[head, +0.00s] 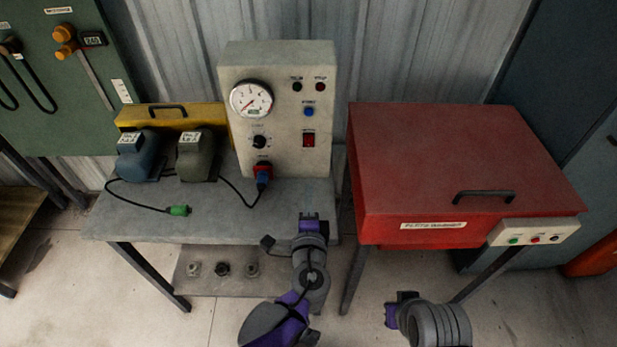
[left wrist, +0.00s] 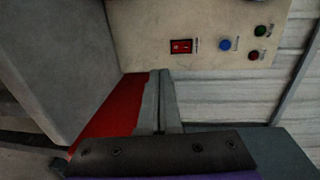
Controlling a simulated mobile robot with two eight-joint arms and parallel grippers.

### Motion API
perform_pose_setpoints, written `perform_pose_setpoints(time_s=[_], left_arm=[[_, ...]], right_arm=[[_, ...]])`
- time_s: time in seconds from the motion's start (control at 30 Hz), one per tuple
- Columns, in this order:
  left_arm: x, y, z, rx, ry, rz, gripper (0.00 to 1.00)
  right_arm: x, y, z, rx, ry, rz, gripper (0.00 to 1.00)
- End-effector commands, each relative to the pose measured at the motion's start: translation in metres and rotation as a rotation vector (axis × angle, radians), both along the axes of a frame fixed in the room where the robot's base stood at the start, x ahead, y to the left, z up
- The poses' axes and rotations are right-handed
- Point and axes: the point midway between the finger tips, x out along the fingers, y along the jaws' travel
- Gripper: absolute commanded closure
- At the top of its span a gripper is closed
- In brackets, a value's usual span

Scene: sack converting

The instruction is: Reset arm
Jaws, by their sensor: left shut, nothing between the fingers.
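My left gripper (head: 314,216) is above the front right part of the grey workbench (head: 228,212), in front of the control box (head: 322,60). In the left wrist view the two fingers of my left gripper (left wrist: 160,76) lie together, shut and empty. The control box (left wrist: 140,22) shows beyond them with its red switch (left wrist: 181,46), blue button (left wrist: 225,44) and small lamps. Of my right arm only grey and purple links show at the lower right of the head view. The right fingers do not show.
A red lidded cabinet (head: 440,150) with a black handle stands right of the bench. A blue motor (head: 138,158), a dark grey motor (head: 197,160), a yellow toolbox (head: 213,113) and a cable with a green plug (head: 180,210) are on the bench. The front middle of the bench is clear.

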Motion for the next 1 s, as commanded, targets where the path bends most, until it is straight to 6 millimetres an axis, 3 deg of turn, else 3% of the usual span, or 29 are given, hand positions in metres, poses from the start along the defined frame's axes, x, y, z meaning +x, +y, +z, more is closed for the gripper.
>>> perform_pose_setpoints(time_s=[0.13,0.37,0.47,0.57,0.67,0.8,0.9,1.0], left_arm=[[-0.013,0.0,-0.002,0.0,0.0,-0.001,1.0],[-0.016,0.001,-0.002,-0.001,0.001,0.002,1.0],[-0.015,0.013,0.0,-0.029,0.022,0.034,1.0],[-0.018,0.049,0.004,-0.118,0.087,0.129,1.0],[-0.032,0.101,0.004,-0.267,0.192,0.281,1.0],[-0.071,0.163,-0.001,-0.527,0.358,0.514,1.0],[-0.107,0.188,-0.006,-0.725,0.472,0.662,1.0],[-0.142,0.197,-0.007,-0.923,0.574,0.781,1.0]], right_arm=[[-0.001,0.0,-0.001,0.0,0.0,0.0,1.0],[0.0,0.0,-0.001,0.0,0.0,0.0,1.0],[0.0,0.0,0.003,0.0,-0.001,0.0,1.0],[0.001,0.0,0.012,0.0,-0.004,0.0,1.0],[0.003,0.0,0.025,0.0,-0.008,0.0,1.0],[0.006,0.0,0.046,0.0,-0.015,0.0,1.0],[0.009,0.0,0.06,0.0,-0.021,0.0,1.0],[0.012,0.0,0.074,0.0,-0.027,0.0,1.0]])
